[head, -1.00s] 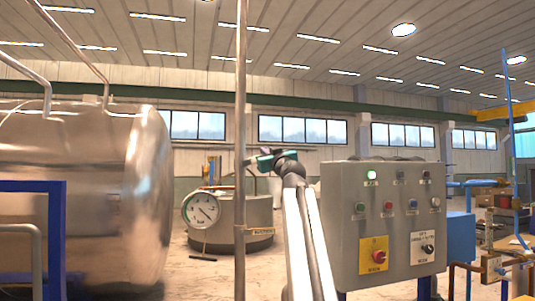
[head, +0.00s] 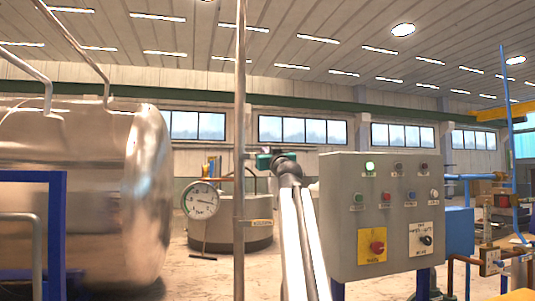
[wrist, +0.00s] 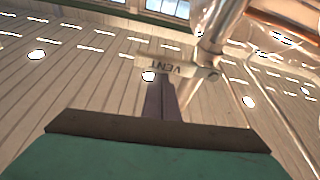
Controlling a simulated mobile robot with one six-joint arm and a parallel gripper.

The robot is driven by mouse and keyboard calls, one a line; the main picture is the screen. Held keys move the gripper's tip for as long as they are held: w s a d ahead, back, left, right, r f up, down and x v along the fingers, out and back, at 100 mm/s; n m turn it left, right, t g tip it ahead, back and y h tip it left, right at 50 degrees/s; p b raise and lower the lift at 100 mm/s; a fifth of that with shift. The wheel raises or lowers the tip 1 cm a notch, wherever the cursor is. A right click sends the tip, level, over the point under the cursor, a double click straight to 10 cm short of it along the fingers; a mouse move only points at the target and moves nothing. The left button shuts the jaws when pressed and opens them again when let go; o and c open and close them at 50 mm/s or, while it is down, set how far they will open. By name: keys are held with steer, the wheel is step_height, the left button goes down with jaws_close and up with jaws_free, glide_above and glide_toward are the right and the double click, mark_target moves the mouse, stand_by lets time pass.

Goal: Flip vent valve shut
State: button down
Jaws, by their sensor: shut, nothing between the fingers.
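The vent valve's pale piece marked VENT (wrist: 178,68) shows in the wrist view, its lettering upside down, beside a shiny vertical pipe (wrist: 215,35). My gripper (wrist: 161,82) is shut and empty, its dark fingers together. The fingertips overlap the lower edge of the VENT piece in the picture; I cannot tell whether they touch it. In the head view my gripper (head: 250,156) is at the right side of the vertical pipe (head: 240,100). The valve is too small there to make out its handle position.
A large steel tank (head: 90,200) fills the left. A round gauge (head: 201,200) hangs left of the pipe. A grey control box (head: 380,215) with buttons and a red knob stands close right of my arm.

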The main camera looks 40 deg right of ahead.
steer(key=shift+s+d+f, duration=0.1)
steer(key=shift+d+f, duration=0.05)
stand_by(0.4)
steer(key=s+a, duration=0.3)
steer(key=s, duration=0.6)
steer(key=shift+a+r, duration=0.25)
steer(key=shift+r, duration=0.2)
stand_by(0.6)
steer(key=shift+r, duration=0.1)
stand_by(0.4)
